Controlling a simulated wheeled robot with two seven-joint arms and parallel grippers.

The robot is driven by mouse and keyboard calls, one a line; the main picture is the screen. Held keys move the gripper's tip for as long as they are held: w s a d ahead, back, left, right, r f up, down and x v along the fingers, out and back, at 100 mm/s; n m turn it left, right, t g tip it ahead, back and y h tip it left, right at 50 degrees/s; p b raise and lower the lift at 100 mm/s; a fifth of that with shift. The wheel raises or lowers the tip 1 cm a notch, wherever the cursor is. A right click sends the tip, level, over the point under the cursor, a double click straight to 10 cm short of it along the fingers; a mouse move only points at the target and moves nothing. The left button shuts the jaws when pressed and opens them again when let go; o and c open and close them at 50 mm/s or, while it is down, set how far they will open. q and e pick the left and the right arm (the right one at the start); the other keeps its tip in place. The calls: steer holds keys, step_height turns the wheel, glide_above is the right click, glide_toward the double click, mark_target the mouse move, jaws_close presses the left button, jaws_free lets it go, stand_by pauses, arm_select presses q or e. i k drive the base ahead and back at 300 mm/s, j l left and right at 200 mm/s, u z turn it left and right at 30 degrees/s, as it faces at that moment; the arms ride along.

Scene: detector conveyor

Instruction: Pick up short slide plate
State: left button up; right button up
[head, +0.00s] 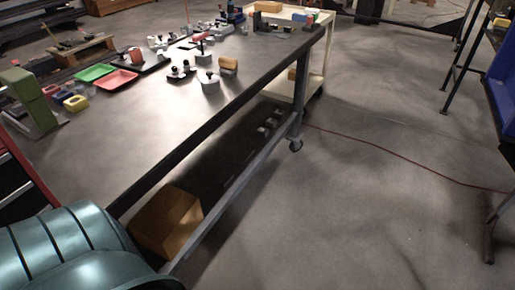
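Neither of my grippers is in the head view. I cannot tell for sure which part is the short slide plate. Several small metal and dark parts lie on the long grey table (120,150). Among them are dark parts with knobs (181,70), a grey block with a black knob (208,82) and a tan-topped part (228,66) at the table's right edge. Further back are a part with a red piece (201,46) and a cluster of small pale parts (160,42). They are too small to make out in detail.
A green tray (95,73) and a red tray (117,80) lie at the table's left. A green upright block (30,98) stands at the left edge. A cardboard box (166,222) is on the lower shelf. A red cable (400,158) crosses the open floor at right.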

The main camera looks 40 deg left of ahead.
mark_target(224, 178)
steer(key=i+u, duration=0.25)
steer(key=i, duration=0.3)
steer(key=i+l+u, duration=0.25)
steer(key=i, duration=0.25)
steer(key=i+u, duration=0.25)
steer(key=u, duration=0.15)
steer(key=i+u, duration=0.35)
steer(key=i+l+u, duration=0.15)
steer(key=u, duration=0.25)
steer(key=i+l+u, duration=0.2)
steer(key=u, duration=0.15)
steer(key=i+l+u, duration=0.25)
steer(key=u, duration=0.15)
steer(key=i+l+u, duration=0.2)
steer(key=l+u, duration=0.2)
steer(key=i+l+u, duration=0.15)
steer(key=l+u, duration=0.35)
steer(key=l, duration=0.15)
steer(key=i+l+u, duration=0.1)
steer(key=l, duration=0.15)
